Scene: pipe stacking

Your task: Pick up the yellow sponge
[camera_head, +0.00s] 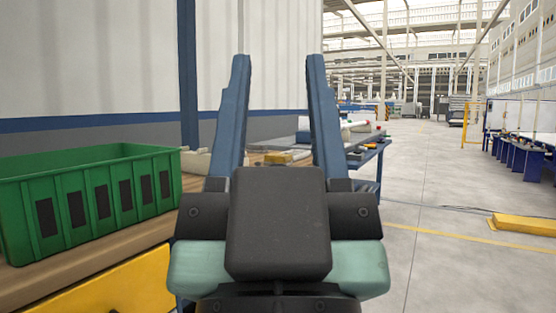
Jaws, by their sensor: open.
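My gripper (279,60) is open, its two blue fingers pointing up and forward in the middle of the head view. Nothing is between the fingertips. A small flat yellow thing, which looks like the yellow sponge (284,157), lies on the brown bench top (255,158) beyond my gripper. It shows low in the gap between the fingers and is apart from them. The dark gripper body hides the bench just in front of it. The sponge is small in the view, so its details cannot be told.
A green crate (95,195) stands on the bench at left. A blue cart (370,160) with several small items stands right of my fingers. A pale wall (90,60) rises behind the bench. The grey floor at right is open, with a yellow block (525,224).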

